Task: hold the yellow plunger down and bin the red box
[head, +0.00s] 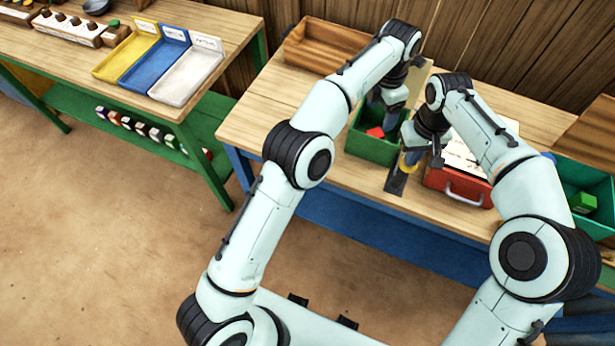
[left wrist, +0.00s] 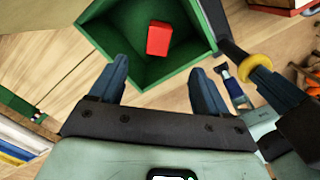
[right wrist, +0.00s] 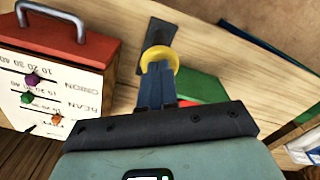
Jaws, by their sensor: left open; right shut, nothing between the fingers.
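The red box (head: 376,132) lies inside the green bin (head: 358,145). In the left wrist view the red box (left wrist: 158,38) rests within the walls of the bin (left wrist: 140,73). My left gripper (left wrist: 155,75) is open and empty above the bin's near side, with the red box beyond its fingertips. The yellow plunger (right wrist: 160,58) shows as a ring on a dark base beside the bin. My right gripper (right wrist: 160,78) is shut and empty, with its fingertips at the ring. They partly hide it, and I cannot tell how far down it is. The ring also shows in the left wrist view (left wrist: 258,68).
A red case (head: 455,186) with a marked white panel stands right of the plunger. Another green bin (head: 575,170) at the far right holds a green box (head: 583,203). A wooden tray (head: 322,45) stands behind. My forearms are close together over the table.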

